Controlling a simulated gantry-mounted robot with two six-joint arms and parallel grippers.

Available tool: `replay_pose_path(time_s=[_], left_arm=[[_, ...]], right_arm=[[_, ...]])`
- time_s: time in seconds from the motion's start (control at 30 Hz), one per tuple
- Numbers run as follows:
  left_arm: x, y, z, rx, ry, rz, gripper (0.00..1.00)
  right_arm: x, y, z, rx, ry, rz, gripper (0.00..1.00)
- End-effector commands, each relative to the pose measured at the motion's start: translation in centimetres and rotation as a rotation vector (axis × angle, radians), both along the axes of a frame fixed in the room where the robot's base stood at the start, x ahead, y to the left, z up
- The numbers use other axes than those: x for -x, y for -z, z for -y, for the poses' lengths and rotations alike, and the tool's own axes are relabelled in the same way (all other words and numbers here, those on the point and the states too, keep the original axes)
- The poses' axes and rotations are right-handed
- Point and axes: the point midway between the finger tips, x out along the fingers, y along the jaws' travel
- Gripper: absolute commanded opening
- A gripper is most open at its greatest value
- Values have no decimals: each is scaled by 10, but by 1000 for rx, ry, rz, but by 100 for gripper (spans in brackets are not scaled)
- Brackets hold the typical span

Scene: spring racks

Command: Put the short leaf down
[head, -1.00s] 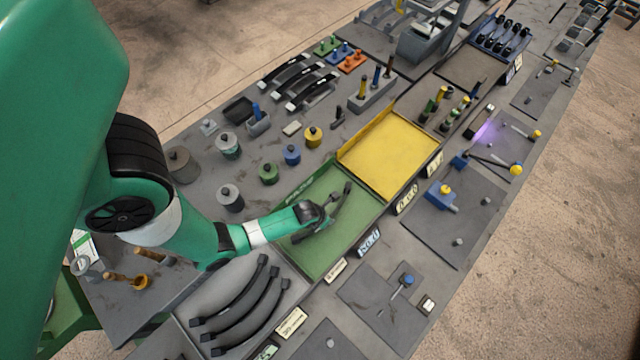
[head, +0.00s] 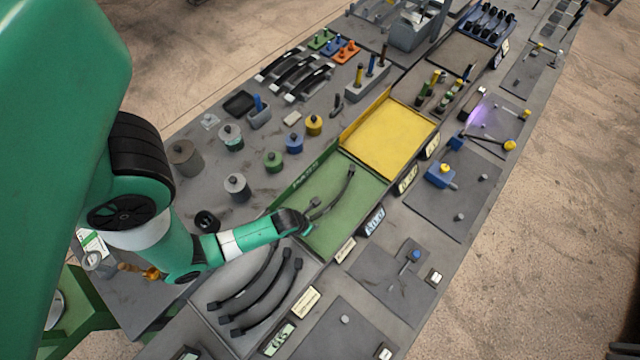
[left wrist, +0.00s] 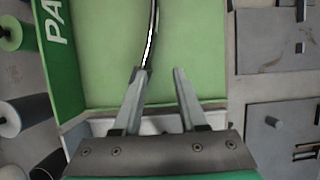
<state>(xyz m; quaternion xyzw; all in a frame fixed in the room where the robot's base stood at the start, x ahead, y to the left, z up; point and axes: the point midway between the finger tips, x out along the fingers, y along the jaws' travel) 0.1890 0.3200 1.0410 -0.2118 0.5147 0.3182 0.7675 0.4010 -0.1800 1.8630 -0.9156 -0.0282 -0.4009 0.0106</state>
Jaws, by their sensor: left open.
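The short leaf (head: 343,191) is a dark, thin, curved strip lying in the green tray (head: 340,234). In the left wrist view the leaf (left wrist: 153,35) runs up from beside the left fingertip, over the green floor of the tray (left wrist: 195,60). My left gripper (head: 312,214) is at the tray's near-left end, by the leaf's near end. In the left wrist view its fingers (left wrist: 162,73) stand apart with nothing held between them. I cannot tell whether the left finger touches the leaf. My right gripper is not in view.
A yellow tray (head: 392,140) adjoins the green tray at the far side. Several longer dark leaves (head: 262,297) lie on a grey tray nearer. Several weights, including a green one (head: 273,162) and a blue one (head: 294,143), stand to the left. The green tray's right part is clear.

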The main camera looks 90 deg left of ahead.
Motion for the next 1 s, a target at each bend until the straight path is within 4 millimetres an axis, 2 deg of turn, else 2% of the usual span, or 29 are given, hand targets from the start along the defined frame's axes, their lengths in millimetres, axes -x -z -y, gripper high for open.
replay_pose_path(time_s=[0.47,0.57,0.63,0.67,0.77,0.8,0.87,0.9,0.97,1.0], left_arm=[[-4,-2,0,-1,-5,12,41],[-29,-16,-7,-1,-52,80,41],[-65,-39,-16,10,-122,187,41],[-86,-54,-20,21,-163,250,41],[-169,-127,-30,111,-329,531,41],[-202,-163,-30,172,-398,655,41],[-245,-222,-26,291,-490,835,41],[-269,-263,-20,388,-545,949,41],[-299,-327,-9,556,-616,1108,41],[-315,-371,1,686,-655,1204,41]], right_arm=[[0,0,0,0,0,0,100],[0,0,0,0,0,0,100],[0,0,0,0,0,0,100],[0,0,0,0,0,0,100],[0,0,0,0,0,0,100],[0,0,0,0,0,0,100],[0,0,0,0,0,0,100],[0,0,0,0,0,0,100],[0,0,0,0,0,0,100],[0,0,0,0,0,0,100]])
